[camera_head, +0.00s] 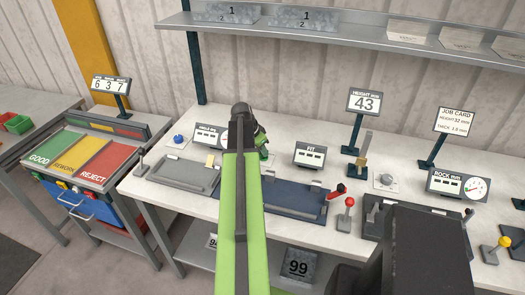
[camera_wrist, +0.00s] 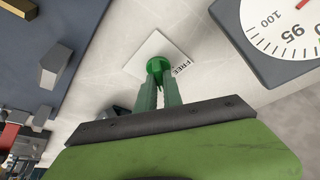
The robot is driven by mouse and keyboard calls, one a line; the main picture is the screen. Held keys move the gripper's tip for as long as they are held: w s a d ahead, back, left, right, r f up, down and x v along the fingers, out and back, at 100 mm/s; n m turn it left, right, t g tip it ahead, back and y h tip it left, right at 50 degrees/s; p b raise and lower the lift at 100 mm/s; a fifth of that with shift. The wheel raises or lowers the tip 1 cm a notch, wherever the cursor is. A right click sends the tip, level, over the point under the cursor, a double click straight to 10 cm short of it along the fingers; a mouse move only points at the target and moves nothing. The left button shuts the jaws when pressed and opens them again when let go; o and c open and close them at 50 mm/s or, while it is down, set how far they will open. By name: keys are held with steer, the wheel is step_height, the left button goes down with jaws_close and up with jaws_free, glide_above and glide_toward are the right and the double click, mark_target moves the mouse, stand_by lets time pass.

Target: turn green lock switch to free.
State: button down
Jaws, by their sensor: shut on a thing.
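The green lock switch (camera_wrist: 157,64) is a small round green knob on a white square plate (camera_wrist: 154,44) in the wrist view. The word FREE (camera_wrist: 182,69) is printed beside the plate. My gripper (camera_wrist: 159,80) is shut on the knob, with its two green fingers reaching it from below in the picture. The fingertips cover part of the knob, so I cannot tell which way it is turned. In the head view my green arm reaches over the bench, and its dark end hides most of the switch area.
A dial gauge (camera_wrist: 287,22) stands right of the switch in the wrist view. In the head view the white bench (camera_head: 160,199) holds a FIT display (camera_head: 309,155), a red-knobbed lever (camera_head: 348,203) and a blue knob (camera_head: 179,139). A shelf (camera_head: 350,33) runs above along the wall.

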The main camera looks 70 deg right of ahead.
steer(key=shift+n, duration=0.4)
steer(key=n+t, duration=0.1)
steer(key=n, duration=0.1)
steer(key=n+t, duration=0.1)
steer(key=n, duration=0.2)
steer(key=shift+s+h, duration=0.2)
steer(key=shift+h, duration=0.2)
steer(key=n+t, duration=0.1)
steer(key=n, duration=0.3)
steer(key=shift+s+t, duration=0.1)
steer(key=shift+t, duration=0.3)
steer(key=shift+n+t+y, duration=0.5)
steer(key=shift+n+t, duration=0.2)
steer(key=shift+n, duration=1.4)
